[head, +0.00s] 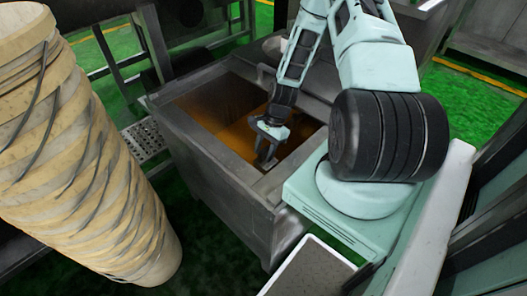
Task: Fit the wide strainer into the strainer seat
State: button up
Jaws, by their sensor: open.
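My gripper (267,160) hangs open, fingers pointing down, over the open top of a grey metal tank (222,172). Its fingers show against the tank opening near the front wall, and I see nothing held between them. The tank's inside looks orange-brown (238,132). I cannot tell whether the fingertips touch anything. I cannot make out the wide strainer or the strainer seat in this view. My arm covers part of the tank's right side.
A large column wrapped in pale bands (85,150) stands close on the left. A perforated metal step (147,142) lies between it and the tank. Dark metal frames stand behind. Green floor (475,95) is open at the right back.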

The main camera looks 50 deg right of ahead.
jog(key=p+v, duration=0.2)
jog(key=v, duration=1.4)
jog(key=shift+r, duration=0.4)
jog(key=shift+s, duration=0.1)
